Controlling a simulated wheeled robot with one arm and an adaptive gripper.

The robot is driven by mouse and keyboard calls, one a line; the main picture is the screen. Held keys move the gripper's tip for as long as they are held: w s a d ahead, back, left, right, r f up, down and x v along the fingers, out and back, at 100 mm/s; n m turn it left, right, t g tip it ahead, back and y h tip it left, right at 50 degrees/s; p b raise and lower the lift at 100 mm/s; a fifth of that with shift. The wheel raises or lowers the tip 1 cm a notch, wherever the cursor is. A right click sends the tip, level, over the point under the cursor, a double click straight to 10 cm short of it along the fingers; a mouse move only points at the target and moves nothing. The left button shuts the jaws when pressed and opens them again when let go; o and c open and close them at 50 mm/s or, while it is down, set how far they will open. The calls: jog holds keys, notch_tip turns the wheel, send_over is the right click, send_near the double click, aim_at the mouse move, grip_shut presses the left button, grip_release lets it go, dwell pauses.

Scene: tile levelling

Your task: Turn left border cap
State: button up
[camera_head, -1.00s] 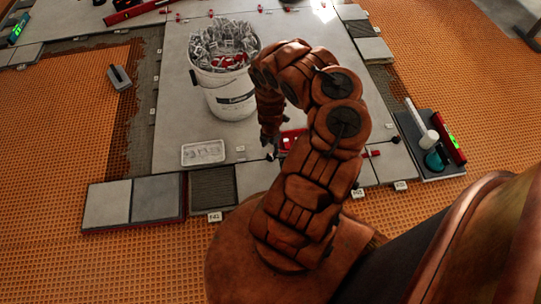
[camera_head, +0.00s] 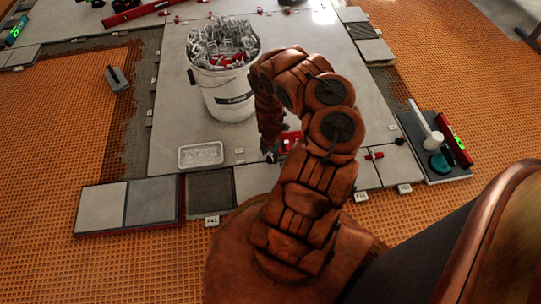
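My arm reaches forward over the tiled floor, and my gripper (camera_head: 271,154) hangs pointing down near the front edge of the large pale tile (camera_head: 175,110). The fingers are small and dark, so I cannot tell whether they are open or shut. A red piece (camera_head: 292,139) lies just right of the gripper, partly hidden by my arm. A red cap (camera_head: 374,155) stands on the tile joint farther right, apart from the gripper. I cannot tell which cap is the left border cap; one at the fingertips may be hidden.
A white bucket (camera_head: 232,103) full of clear clips stands behind the gripper. A shallow clear tray (camera_head: 200,154) lies to its left. Loose tiles (camera_head: 152,200) lie front left. A dark board (camera_head: 423,155) with a white tube and a green-lit level lies right. A trowel (camera_head: 117,78) is far left.

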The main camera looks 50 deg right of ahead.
grip_shut()
jog(key=shift+m+p, duration=0.3)
